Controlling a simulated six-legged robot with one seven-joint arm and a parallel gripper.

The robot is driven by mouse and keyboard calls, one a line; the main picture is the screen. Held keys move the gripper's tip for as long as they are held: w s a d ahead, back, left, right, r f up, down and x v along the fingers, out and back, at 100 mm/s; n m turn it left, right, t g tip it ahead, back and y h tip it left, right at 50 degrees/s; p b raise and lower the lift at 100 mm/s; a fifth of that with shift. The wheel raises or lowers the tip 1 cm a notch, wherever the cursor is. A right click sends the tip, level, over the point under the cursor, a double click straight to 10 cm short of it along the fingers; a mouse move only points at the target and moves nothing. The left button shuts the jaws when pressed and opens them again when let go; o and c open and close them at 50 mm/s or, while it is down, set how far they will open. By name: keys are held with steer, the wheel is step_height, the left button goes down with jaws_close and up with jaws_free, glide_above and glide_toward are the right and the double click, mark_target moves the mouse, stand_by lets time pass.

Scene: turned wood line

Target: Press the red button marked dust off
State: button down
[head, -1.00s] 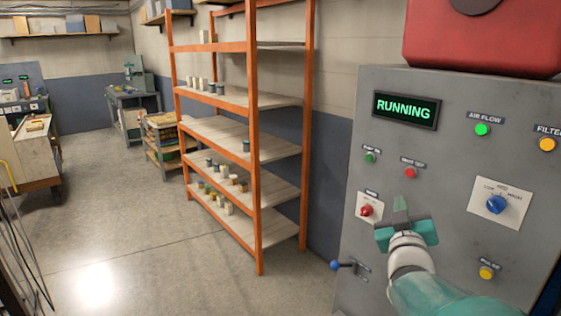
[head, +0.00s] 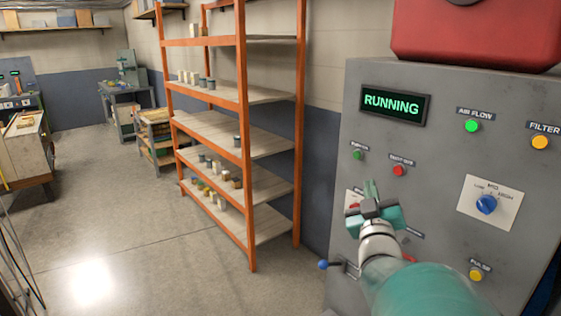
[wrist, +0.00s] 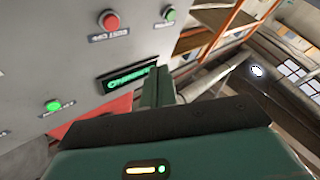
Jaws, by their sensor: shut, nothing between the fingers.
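The red button marked dust off (head: 399,170) sits on the grey control panel (head: 420,150), below the green RUNNING display (head: 394,104) and right of a small green button (head: 357,154). The red button also shows in the wrist view (wrist: 108,19), at the upper left, with its label upside down. My gripper (head: 371,188) is shut and empty, below and left of the red button, and looks apart from it. In the wrist view my closed fingers (wrist: 157,85) point up the picture. My gripper partly hides a red knob (head: 353,205) on a white plate.
The panel also carries a green air flow light (head: 472,126), a yellow filter light (head: 540,142), a blue dial (head: 487,204), a yellow button (head: 476,275) and a blue-tipped lever (head: 323,265). An orange shelf rack (head: 245,130) stands left. Open floor lies further left.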

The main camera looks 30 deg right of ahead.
mark_target(398, 170)
steer(key=shift+a, duration=0.15)
steer(key=shift+s, duration=0.1)
steer(key=shift+w+d, duration=0.2)
steer(key=shift+d, duration=2.05)
steer(key=shift+w+d, duration=0.2)
steer(key=shift+d, duration=2)
steer(key=shift+d, duration=0.1)
steer(key=shift+d, duration=0.35)
steer(key=shift+w+d, duration=0.1)
steer(key=shift+d, duration=0.25)
steer(key=shift+a, duration=0.8)
